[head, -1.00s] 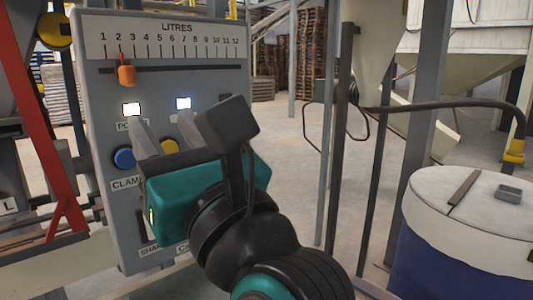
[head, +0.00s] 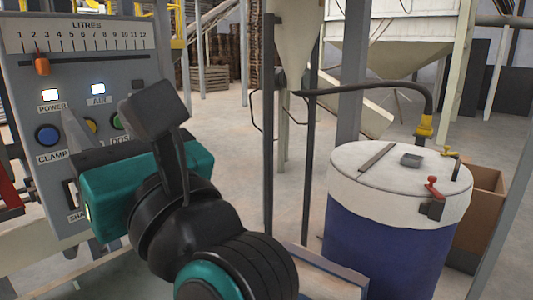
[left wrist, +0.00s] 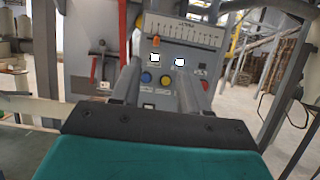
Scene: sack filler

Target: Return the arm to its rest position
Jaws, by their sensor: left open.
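My left gripper (head: 80,132) is in front of the grey control panel (head: 20,95) in the head view, seen from behind with its teal body and black wrist. Its two grey fingers also show in the left wrist view (left wrist: 160,85), spread apart with nothing between them. The panel carries a litres scale with an orange pointer (head: 42,65) near 2, lit power (head: 49,95) and air (head: 98,90) lamps, and a blue clamp button (head: 47,135). A yellow button (head: 91,126) and a green button (head: 117,121) are partly covered by the gripper. My right gripper is out of view.
A blue drum with a white lid (head: 390,165) stands at the right, with a red-handled valve (head: 433,188) on its side. A cardboard box (head: 485,190) is behind it. Upright posts (head: 268,150) stand between panel and drum. Open floor lies beyond.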

